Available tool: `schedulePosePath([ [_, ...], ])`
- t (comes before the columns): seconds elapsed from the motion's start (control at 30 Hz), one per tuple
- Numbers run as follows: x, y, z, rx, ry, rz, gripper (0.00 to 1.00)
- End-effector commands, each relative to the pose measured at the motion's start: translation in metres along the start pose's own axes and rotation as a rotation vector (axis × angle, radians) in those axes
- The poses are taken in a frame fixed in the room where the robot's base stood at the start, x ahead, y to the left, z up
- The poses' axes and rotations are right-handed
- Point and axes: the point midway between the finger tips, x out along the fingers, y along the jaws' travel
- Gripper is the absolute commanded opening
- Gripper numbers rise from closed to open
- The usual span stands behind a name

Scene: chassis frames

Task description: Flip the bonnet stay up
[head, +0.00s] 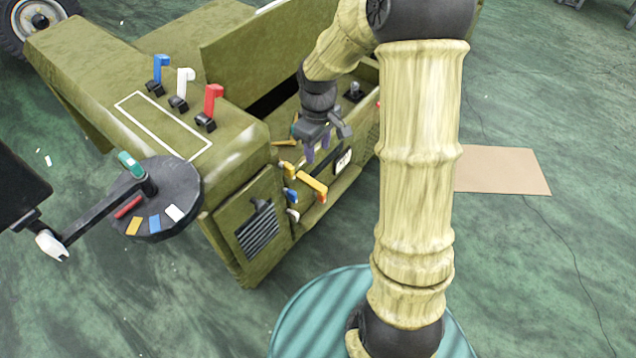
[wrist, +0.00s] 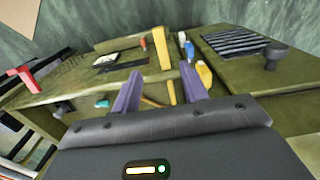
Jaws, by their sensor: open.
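The olive vehicle body (head: 235,165) stands in the middle of the head view, with an open bay behind its front wall. My gripper (head: 318,152), with purple fingers, points down over this bay's front edge. It is open and empty. In the wrist view, thin yellow bars lie near and between the fingers of my gripper (wrist: 162,82): one short yellow bar (wrist: 172,93) and one slanting bar partly hidden by a finger. A yellow piece (head: 284,143) lies by the bay edge in the head view. I cannot tell for certain which is the bonnet stay.
A yellow handle (head: 313,185), a blue handle (head: 291,196) and others jut from the front wall near my gripper. Blue, white and red levers (head: 212,105) stand on the left wing. A dark disc (head: 182,190) is at left.

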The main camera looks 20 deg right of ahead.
Motion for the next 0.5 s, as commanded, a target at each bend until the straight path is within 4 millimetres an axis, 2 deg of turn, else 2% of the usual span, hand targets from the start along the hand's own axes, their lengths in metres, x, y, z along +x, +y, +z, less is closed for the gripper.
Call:
schedulePosePath([
  [0.03,0.013,-0.001,0.001,0.000,-0.003,-0.003,0.44],
  [0.1,0.026,-0.001,0.001,0.001,-0.003,-0.003,0.44],
  [0.5,0.097,-0.001,0.001,0.000,-0.002,-0.003,0.44],
])
